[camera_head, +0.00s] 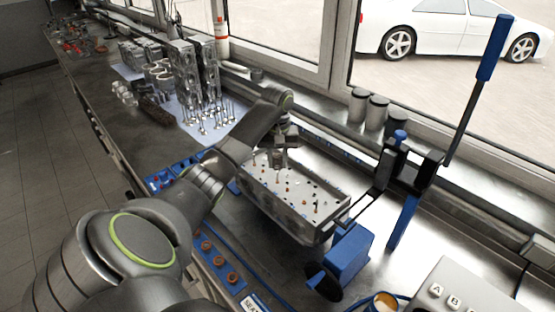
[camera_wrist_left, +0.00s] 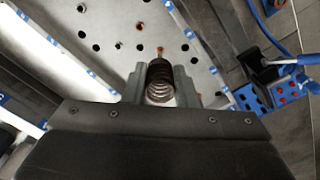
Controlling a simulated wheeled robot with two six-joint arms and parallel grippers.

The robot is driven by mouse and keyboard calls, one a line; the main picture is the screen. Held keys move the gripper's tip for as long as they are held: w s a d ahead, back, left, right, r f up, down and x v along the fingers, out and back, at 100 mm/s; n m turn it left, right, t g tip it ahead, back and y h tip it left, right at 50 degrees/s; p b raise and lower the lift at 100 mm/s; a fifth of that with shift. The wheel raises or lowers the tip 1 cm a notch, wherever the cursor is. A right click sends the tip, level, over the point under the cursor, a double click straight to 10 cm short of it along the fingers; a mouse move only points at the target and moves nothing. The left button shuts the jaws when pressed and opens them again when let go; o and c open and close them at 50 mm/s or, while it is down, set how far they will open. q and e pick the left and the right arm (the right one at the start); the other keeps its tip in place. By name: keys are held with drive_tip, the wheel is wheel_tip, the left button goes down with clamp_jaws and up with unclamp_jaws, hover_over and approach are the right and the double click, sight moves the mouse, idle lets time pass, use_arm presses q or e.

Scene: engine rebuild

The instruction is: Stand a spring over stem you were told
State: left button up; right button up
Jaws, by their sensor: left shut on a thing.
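The cylinder head (camera_head: 331,226) lies on the bench, its pale top plate holding holes and several short upright stems. My left gripper (camera_head: 283,158) is above its far left part. In the left wrist view, my left gripper (camera_wrist_left: 160,76) is shut on a dark coil spring (camera_wrist_left: 160,88), held between both fingers. A brownish stem (camera_wrist_left: 160,49) shows just past the spring's far end in that view; I cannot tell whether the spring is around it or apart from it. The spring is not clear in the head view. My right gripper is not in view.
A blue-handled lever tool (camera_head: 405,215) stands right of the head. Blue trays (camera_head: 218,262) line the front edge. Valves and engine blocks (camera_head: 187,75) stand at the back left. A box with lettered buttons (camera_head: 452,290) sits at front right. Bare bench shows on the right.

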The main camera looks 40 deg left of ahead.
use_arm(q)
drive_tip(key=shift+f+b, duration=0.6)
drive_tip(key=shift+f, duration=2.3)
idle(0.7)
drive_tip(key=o, duration=1)
drive_tip(key=shift+o, duration=0.2)
drive_tip(key=shift+r, duration=0.15)
